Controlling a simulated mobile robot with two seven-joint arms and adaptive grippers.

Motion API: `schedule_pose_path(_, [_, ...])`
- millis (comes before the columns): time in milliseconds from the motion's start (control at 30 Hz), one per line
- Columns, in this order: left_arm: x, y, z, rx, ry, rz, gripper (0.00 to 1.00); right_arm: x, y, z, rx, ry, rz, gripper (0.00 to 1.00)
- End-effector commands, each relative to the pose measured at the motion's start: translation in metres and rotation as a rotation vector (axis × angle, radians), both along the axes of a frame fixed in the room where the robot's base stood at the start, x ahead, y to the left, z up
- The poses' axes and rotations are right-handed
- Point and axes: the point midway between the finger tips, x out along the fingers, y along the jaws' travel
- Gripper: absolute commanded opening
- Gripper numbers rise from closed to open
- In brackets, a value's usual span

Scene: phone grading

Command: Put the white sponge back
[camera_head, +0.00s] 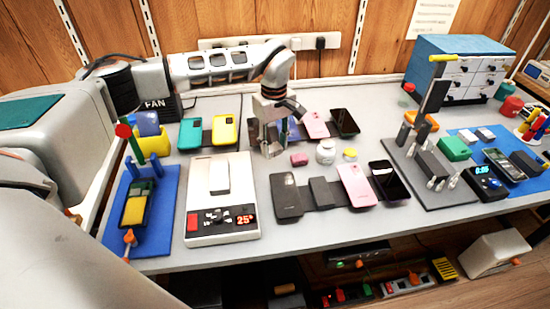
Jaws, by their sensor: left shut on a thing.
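My left gripper (270,145) points down over the middle of the grey table, its fingers closed. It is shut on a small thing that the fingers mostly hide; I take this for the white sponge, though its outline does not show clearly. My right gripper is not in view.
Phones on dark stands lie in front, among them a pink phone (357,185), and behind, with a yellow phone (225,132). A tool stand (440,190) and drawer cabinet (455,70) are at right.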

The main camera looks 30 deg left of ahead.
Motion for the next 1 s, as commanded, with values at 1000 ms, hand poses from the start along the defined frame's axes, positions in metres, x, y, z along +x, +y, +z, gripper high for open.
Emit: schedule_pose_path(1000, [0.001, 0.000, -0.053, 0.000, -0.002, -0.001, 0.50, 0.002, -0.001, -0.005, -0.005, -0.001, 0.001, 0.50])
